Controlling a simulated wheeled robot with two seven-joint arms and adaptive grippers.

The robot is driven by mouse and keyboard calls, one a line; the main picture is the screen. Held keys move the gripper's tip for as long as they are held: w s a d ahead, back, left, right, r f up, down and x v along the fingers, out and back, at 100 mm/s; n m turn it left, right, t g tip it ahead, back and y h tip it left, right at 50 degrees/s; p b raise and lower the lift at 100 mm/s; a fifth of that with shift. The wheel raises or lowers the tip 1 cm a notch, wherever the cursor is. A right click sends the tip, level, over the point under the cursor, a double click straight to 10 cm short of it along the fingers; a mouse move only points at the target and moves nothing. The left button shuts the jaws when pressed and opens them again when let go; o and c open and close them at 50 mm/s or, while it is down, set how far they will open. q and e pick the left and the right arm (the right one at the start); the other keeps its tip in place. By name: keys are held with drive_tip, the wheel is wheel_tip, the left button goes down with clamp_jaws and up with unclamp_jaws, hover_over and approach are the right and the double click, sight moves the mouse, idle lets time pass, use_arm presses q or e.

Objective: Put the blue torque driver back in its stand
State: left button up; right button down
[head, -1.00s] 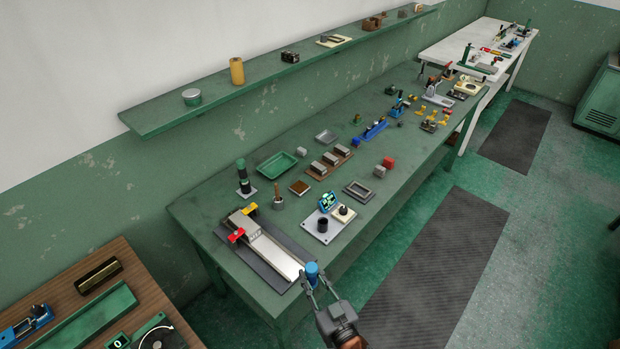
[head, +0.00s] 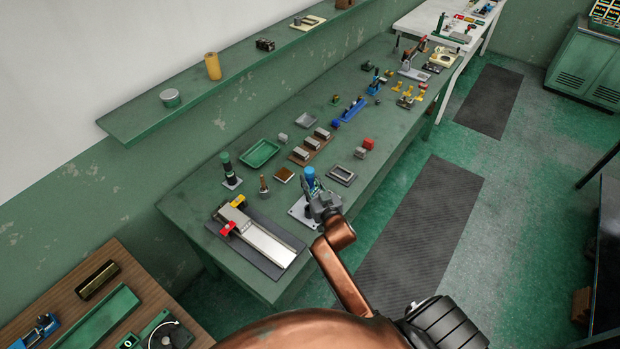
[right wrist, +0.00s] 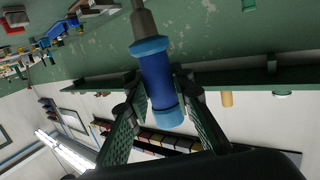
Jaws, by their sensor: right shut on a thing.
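The blue torque driver (head: 309,173) is held in my right gripper (head: 316,194), above the near part of the green bench. In the right wrist view the blue handle (right wrist: 158,85) sits between the two fingers, and its grey shaft runs to the top edge of the picture. A light grey plate (head: 297,212) lies on the bench beneath my right gripper. The gripper hides most of the plate and what stands on it, so I cannot tell the gap between the driver and any stand there. My left gripper is not in view.
A silver slide fixture on a dark mat (head: 262,238) lies to the left. A black and green tool (head: 229,170) stands upright on a white base. A green tray (head: 259,153), a grey frame (head: 342,175) and wooden-based blocks (head: 312,145) lie behind. A shelf (head: 135,121) runs along the wall.

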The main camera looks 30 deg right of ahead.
sight(311, 190)
drive_tip(key=shift+a+r, duration=0.1)
drive_tip(key=shift+f, duration=0.2)
drive_tip(key=shift+f+b, duration=0.45)
drive_tip(key=shift+f, duration=0.4)
wheel_tip(311, 190, down, 2)
drive_tip(key=shift+f+b, duration=0.15)
drive_tip(key=shift+b, duration=0.55)
use_arm(q)
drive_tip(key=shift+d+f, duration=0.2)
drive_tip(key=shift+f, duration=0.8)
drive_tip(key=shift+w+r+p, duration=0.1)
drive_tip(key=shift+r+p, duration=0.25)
drive_tip(key=shift+p, duration=0.2)
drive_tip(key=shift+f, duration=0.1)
use_arm(e)
drive_tip(key=shift+f, duration=0.15)
